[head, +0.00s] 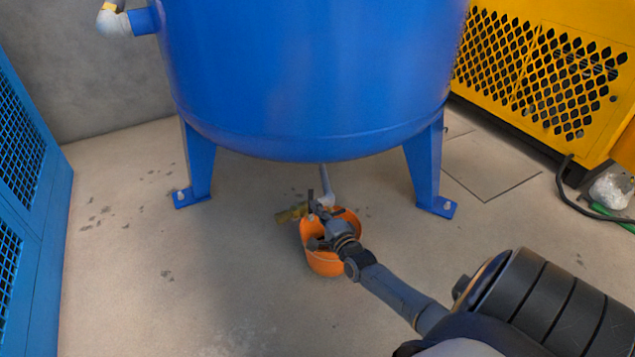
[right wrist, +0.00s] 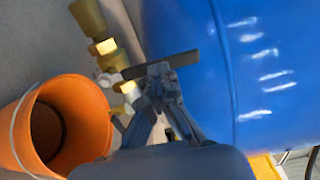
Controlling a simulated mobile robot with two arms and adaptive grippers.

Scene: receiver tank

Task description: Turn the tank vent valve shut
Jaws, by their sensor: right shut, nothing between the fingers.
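The blue tank (head: 310,80) stands on legs, with a pipe coming down from its underside. Brass valve fittings (head: 290,214) sit below it and show larger in the right wrist view (right wrist: 104,46). A dark flat bar (right wrist: 184,59), which looks like the valve's lever, crosses just beyond my fingertips; it shows upright in the head view (head: 311,201). My right gripper (head: 322,212) is at the valve, above the bucket. Its fingers (right wrist: 160,72) are shut with nothing between them, close to the bar; I cannot tell if they touch it. My left gripper is out of view.
An orange bucket (head: 325,264) stands on the floor under the valve, close to my right gripper. Blue tank legs (head: 198,165) stand on both sides. A yellow perforated cabinet (head: 545,75) is at right, a blue mesh panel (head: 22,150) at left. The front-left floor is clear.

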